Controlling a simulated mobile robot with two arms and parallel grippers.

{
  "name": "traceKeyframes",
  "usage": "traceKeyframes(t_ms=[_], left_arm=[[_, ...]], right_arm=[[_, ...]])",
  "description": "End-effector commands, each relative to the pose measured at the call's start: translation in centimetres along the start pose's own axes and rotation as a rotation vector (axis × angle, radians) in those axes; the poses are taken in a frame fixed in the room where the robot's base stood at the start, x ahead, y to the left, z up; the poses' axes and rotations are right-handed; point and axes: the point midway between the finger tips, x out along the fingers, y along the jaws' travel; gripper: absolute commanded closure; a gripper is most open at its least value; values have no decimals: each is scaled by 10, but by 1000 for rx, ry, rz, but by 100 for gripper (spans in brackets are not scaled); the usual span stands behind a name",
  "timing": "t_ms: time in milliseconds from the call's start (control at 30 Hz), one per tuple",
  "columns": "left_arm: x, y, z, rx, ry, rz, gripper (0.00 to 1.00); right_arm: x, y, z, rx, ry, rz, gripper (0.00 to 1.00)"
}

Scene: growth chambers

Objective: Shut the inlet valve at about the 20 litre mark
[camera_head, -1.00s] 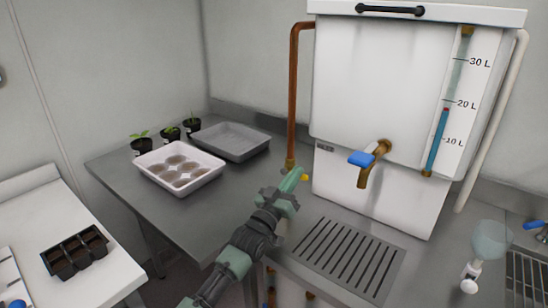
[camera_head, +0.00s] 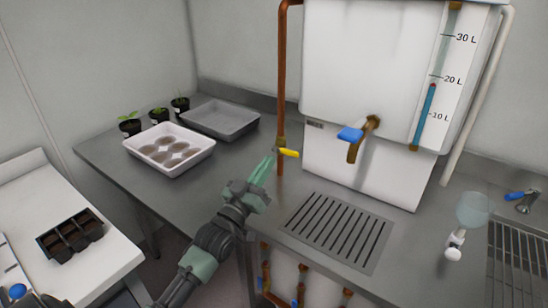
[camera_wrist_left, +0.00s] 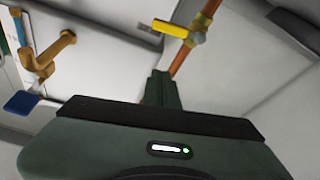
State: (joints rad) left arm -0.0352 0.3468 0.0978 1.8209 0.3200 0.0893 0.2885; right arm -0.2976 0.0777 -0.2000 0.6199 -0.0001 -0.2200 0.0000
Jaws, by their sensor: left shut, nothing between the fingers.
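The inlet valve's yellow lever (camera_head: 289,153) sits low on the copper pipe (camera_head: 281,80) and sticks out to the right, crosswise to the pipe. The lever also shows crosswise in the left wrist view (camera_wrist_left: 170,28). My left gripper (camera_head: 270,160) is shut and empty, its tips just left of and below the lever; a gap shows between tips and lever in the left wrist view (camera_wrist_left: 161,74). The white tank (camera_head: 365,65) carries a level gauge (camera_head: 425,110). Its blue column with a red top stands just under the 20 L mark.
A brass tap with a blue handle (camera_head: 350,134) juts from the tank front above a drain grate (camera_head: 333,232). A white tray (camera_head: 170,170), a grey tray (camera_head: 221,118) and small potted plants are at the left. A glass-topped item (camera_head: 473,208) stands at the right.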

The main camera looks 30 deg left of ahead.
Motion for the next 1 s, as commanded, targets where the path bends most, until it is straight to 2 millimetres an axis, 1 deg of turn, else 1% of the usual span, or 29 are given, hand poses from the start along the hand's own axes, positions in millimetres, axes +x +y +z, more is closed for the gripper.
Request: traceKeyframes(t_ms=[67,167,200,300,400,467,567,667,767,1000], left_arm=[[3,0,-11,7,-29,4,100],[15,2,-32,26,-127,14,100],[20,3,-41,37,-183,17,100],[26,5,-58,65,-328,20,100],[25,6,-68,96,-455,17,100],[22,6,-72,109,-511,14,100],[20,6,-72,122,-566,8,100],[24,5,-68,123,-579,5,100],[35,4,-61,121,-577,4,100],[77,3,-35,120,-576,4,100]], right_arm=[[-9,0,-1,0,0,0,64],[-32,1,-3,0,0,0,64],[-42,1,-4,0,0,0,64],[-63,1,-6,0,0,1,64],[-78,2,-7,0,-1,1,64],[-84,2,-7,0,-1,1,64],[-87,2,-6,0,-2,1,64],[-88,2,-6,0,-3,1,64],[-92,3,-6,-1,-3,2,64],[-104,4,-7,-1,-3,3,64]])
